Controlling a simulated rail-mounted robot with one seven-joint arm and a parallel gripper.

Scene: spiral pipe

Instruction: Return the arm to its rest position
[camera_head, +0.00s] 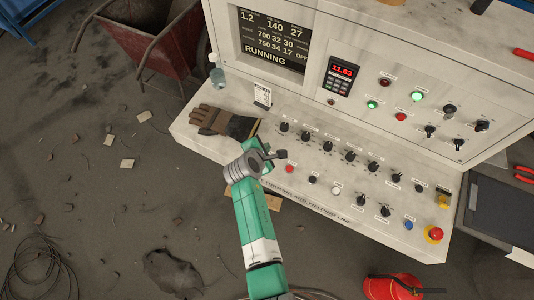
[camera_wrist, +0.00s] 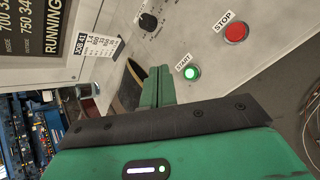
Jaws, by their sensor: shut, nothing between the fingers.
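My green arm reaches up from the bottom in the head view, with my gripper (camera_head: 281,155) over the lower left part of the control panel (camera_head: 330,225). The fingers are shut and empty. In the wrist view my gripper (camera_wrist: 158,78) shows as green fingers close together. A lit green START button (camera_wrist: 191,72) and a red STOP button (camera_wrist: 235,33) lie just beyond and to the right of them. Whether the fingers touch the panel cannot be told. The screen (camera_head: 272,42) reads RUNNING.
Work gloves (camera_head: 210,120), a small bottle (camera_head: 217,76) and a tag card (camera_head: 262,95) are on the console's left ledge. Several black knobs (camera_head: 350,155) and a red emergency button (camera_head: 434,233) stand out from the panel. A red wheelbarrow (camera_head: 150,45) and a red helmet-like object (camera_head: 392,287) are on the floor.

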